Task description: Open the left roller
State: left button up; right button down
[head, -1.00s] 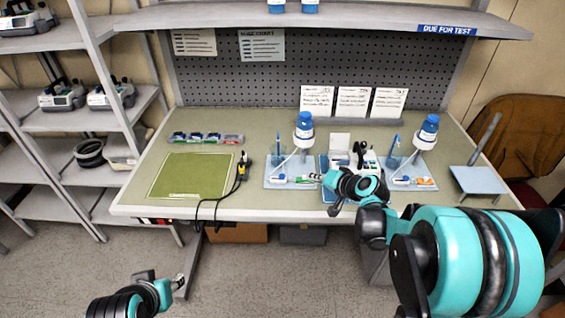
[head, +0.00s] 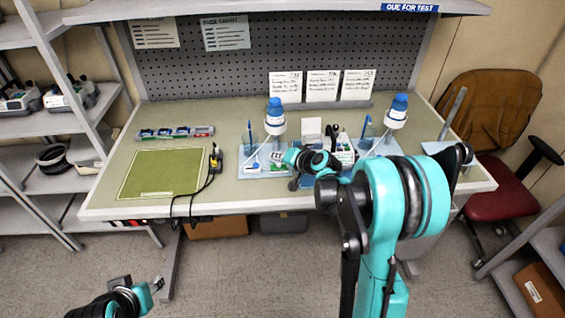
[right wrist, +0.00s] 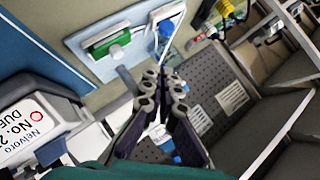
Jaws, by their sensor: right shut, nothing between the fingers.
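The left station is a pale blue tray (head: 246,174) on the bench, with a blue-capped bottle (head: 275,112) above it and a small white part (head: 254,167) on it. Which of these is the roller is too small to tell. My right gripper (head: 283,157) is at the right side of the left tray. It shows shut and empty in the wrist view (right wrist: 163,82), apart from the parts. My left gripper (head: 140,284) hangs low before the bench, its fingers unclear.
A second station with a blue-capped bottle (head: 397,110) stands to the right. A pump (right wrist: 35,120) is close to my right gripper in the wrist view.

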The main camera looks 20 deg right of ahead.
aim_at(256, 165)
jog(key=w+a+f+b, duration=0.1)
jog(key=f, duration=0.1)
jog(key=w+a+f, duration=0.1)
jog(key=w+a, duration=0.1)
jog(key=shift+f+b, duration=0.35)
jog(key=shift+b, duration=0.05)
jog(key=shift+a+f, duration=0.3)
